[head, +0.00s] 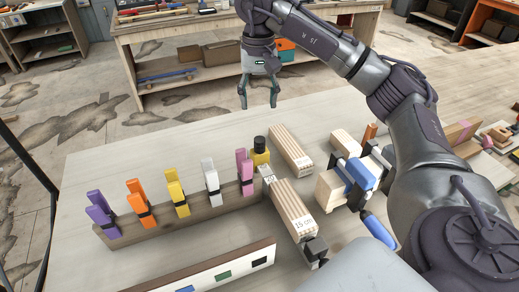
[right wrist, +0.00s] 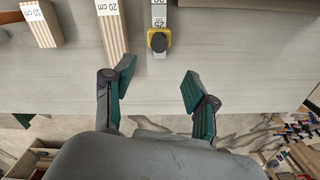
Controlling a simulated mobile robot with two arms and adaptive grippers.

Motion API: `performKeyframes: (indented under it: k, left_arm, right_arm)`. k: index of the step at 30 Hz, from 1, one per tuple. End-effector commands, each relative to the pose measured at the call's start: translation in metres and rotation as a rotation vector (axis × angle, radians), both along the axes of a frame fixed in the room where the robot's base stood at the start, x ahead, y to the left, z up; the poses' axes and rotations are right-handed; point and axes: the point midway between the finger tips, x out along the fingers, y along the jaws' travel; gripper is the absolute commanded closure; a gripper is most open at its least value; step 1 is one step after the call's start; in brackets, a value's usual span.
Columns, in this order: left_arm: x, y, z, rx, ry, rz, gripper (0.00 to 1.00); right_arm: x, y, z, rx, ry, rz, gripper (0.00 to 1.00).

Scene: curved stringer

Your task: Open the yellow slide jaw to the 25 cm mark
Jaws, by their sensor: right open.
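The yellow slide jaw (head: 261,156) with its black knob sits at the far end of a metal bar, near the middle of the table. In the right wrist view the yellow jaw (right wrist: 159,39) is on the pale scale bar (right wrist: 159,14), and a printed 25 shows right beside it. My left gripper is not in view.
Wooden blocks marked 15 cm (head: 294,208) and another stack (head: 291,148) lie close to the jaw. A wooden rack (head: 170,222) holds several coloured clamps at left. A blue clamp (head: 360,174) stands at right. The table's far left is clear.

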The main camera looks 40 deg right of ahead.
Motion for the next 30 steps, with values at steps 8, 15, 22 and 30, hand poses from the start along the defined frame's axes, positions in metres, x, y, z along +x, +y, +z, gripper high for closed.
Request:
performKeyframes:
  k: [8,15,22,30]
  left_arm:
    - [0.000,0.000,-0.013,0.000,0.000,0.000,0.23]
    - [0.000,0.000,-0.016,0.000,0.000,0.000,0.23]
    - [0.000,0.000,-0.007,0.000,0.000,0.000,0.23]
    - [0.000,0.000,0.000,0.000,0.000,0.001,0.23]
  right_arm:
    - [-0.003,-0.001,-0.001,0.001,0.001,0.300,0.43]
    - [-0.003,-0.001,-0.034,0.001,0.005,0.304,0.43]
    - [-0.004,-0.001,-0.083,0.000,0.005,0.303,0.43]
    - [-0.003,-0.001,-0.124,0.000,0.002,0.301,0.43]
